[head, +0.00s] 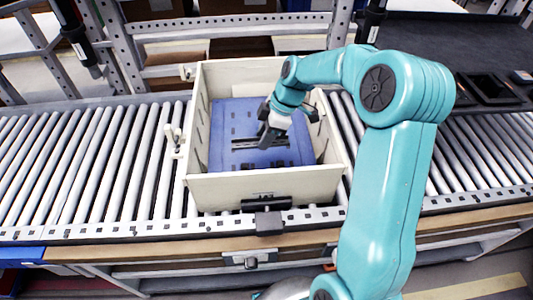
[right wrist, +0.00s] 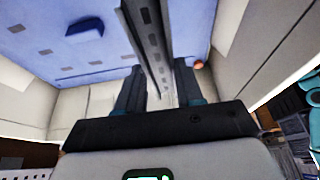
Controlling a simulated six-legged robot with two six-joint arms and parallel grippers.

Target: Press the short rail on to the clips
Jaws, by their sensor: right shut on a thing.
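My right gripper (head: 266,140) reaches down into the cream box and is shut on the short rail. The rail is a dark grey slotted strip; it shows in the right wrist view (right wrist: 147,35), running between the two fingers (right wrist: 158,90). In the head view a dark strip that looks like the rail (head: 245,143) lies across the blue panel (head: 227,120), partly hidden by the gripper. Small dark marks on the panel may be the clips; they are too small to tell. Whether the rail touches them I cannot tell. My left gripper is out of view.
The cream box (head: 260,188) stands on a roller conveyor (head: 95,160), and its walls rise around the panel. A dark clamp (head: 268,222) sits at the front wall. A raised blue block (right wrist: 84,28) shows on the panel. A dark bench (head: 450,40) is at the back right.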

